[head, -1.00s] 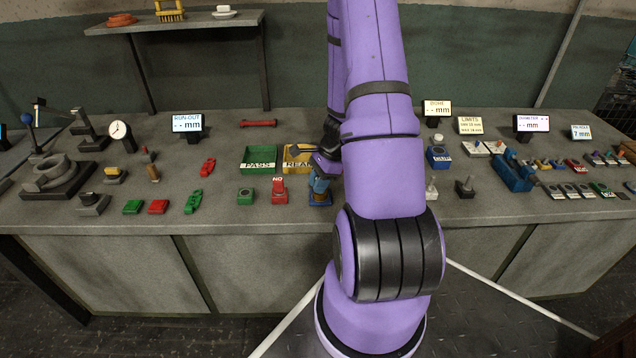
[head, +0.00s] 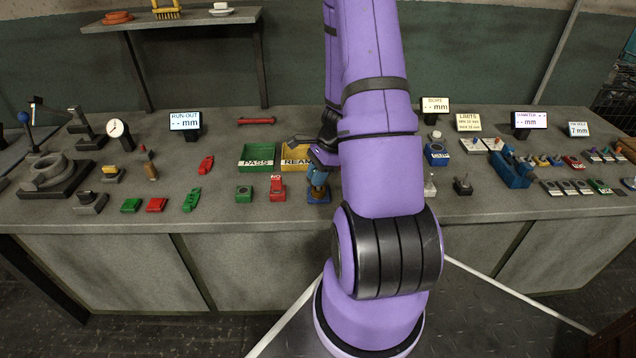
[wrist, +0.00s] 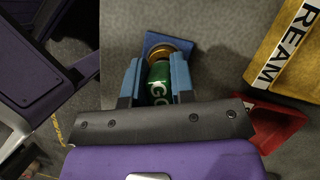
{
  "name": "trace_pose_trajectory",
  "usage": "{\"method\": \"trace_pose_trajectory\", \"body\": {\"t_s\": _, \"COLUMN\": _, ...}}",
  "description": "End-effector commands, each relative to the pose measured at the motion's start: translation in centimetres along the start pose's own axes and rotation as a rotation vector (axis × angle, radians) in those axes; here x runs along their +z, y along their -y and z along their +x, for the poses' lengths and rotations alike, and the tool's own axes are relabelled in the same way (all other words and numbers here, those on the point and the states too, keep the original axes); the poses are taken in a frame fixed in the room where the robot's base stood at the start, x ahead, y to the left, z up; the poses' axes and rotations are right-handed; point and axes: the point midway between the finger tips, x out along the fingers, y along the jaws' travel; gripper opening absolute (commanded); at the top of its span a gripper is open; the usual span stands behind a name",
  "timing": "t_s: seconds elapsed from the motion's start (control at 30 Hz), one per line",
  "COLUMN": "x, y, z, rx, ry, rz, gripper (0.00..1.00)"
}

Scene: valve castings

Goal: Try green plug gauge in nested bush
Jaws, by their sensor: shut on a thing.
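The green plug gauge (wrist: 160,81), marked GO, is between my gripper's blue fingers (wrist: 154,84), which are shut on it. A brass-coloured bush (wrist: 172,46) shows just beyond the gauge's end, in a blue nest block (wrist: 152,38). In the head view my gripper (head: 317,177) points down over the blue nest (head: 318,198). The gauge's far end is hidden, so I cannot tell whether it is inside the bush or above it.
The yellow REAM tray (head: 297,152) and green PASS tray (head: 257,152) stand behind and left. A red NO block (head: 277,190) and a green block (head: 244,194) are close on the left. My arm hides the bench to the right.

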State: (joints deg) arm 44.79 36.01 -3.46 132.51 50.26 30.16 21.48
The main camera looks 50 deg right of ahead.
Motion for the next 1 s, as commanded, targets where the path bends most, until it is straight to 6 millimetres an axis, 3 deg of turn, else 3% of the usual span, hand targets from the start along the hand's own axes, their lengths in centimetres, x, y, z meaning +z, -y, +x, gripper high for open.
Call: {"method": "trace_pose_trajectory", "body": {"t_s": 1.0, "x": 1.4, "y": 0.0, "z": -3.3, "rx": -0.001, "ry": -0.001, "rz": -0.001, "gripper": 0.0}}
